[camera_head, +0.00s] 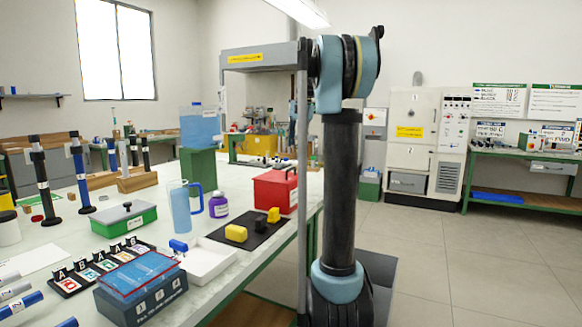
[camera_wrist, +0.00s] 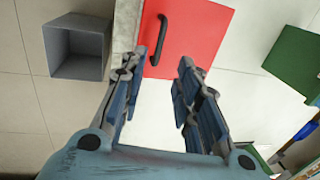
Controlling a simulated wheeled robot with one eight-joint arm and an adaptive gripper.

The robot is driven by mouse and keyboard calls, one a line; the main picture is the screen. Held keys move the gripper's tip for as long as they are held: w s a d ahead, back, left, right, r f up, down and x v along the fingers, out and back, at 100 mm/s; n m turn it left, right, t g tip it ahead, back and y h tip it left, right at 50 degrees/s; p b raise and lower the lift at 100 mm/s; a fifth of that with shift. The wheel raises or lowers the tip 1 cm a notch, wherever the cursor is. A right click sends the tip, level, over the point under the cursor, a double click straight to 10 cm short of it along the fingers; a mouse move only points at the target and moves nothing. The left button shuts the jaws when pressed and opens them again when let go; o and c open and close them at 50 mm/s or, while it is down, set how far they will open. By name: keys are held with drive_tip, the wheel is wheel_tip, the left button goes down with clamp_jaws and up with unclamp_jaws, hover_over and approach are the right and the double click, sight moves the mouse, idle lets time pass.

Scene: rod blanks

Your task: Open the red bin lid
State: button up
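The red bin (camera_head: 275,190) stands near the right edge of the table, with its lid down and a dark handle on top. In the wrist view its red lid (camera_wrist: 205,35) fills the upper middle, and the black bar handle (camera_wrist: 161,38) lies along the lid's left part. My gripper (camera_wrist: 160,62) is open and empty. Its two fingers point toward the lid, and the handle's near end shows between and just beyond the fingertips. I cannot tell the height gap. In the head view my gripper does not show.
A blue jug (camera_head: 181,210), a purple jar (camera_head: 218,205) and a black mat (camera_head: 248,232) with yellow and black blocks are near the bin. A green block (camera_head: 198,165) stands behind it. In the wrist view a grey open box (camera_wrist: 78,50) is at upper left.

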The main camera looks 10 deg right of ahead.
drive_tip(key=f, duration=0.3)
drive_tip(key=a+f, duration=0.1)
drive_tip(key=f, duration=0.2)
drive_tip(key=w+f, duration=0.1)
drive_tip(key=f, duration=0.2)
drive_tip(key=shift+a+f, duration=0.3)
drive_tip(key=shift+f, duration=0.1)
clamp_jaws()
